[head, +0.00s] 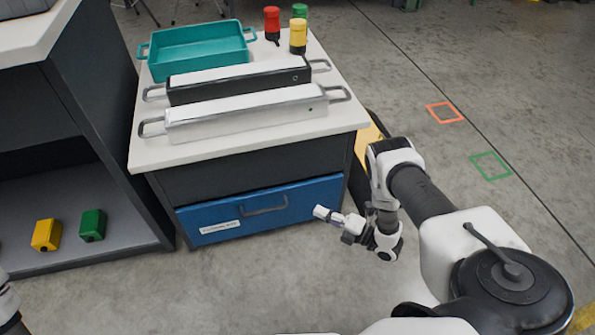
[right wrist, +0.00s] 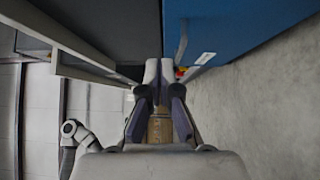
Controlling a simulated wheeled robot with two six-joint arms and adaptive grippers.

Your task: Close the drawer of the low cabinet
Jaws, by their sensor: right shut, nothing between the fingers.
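The low cabinet (head: 160,186) has a white top and dark sides. Its blue drawer (head: 300,208) has a bar handle (head: 264,207) and a white label at the left. The drawer front looks nearly flush with the cabinet; I cannot tell whether a small gap is left. My right gripper (head: 322,213) is shut and empty, in front of the right part of the drawer front. In the right wrist view the shut fingers (right wrist: 160,68) point along the blue front (right wrist: 235,25); whether they touch it is unclear. My left gripper is not in view.
On the cabinet top are a teal tray (head: 200,69), two long handled cases (head: 245,113) and red, green and yellow containers (head: 298,37). A dark shelf (head: 70,215) with yellow and green blocks stands to the left. The floor in front is clear.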

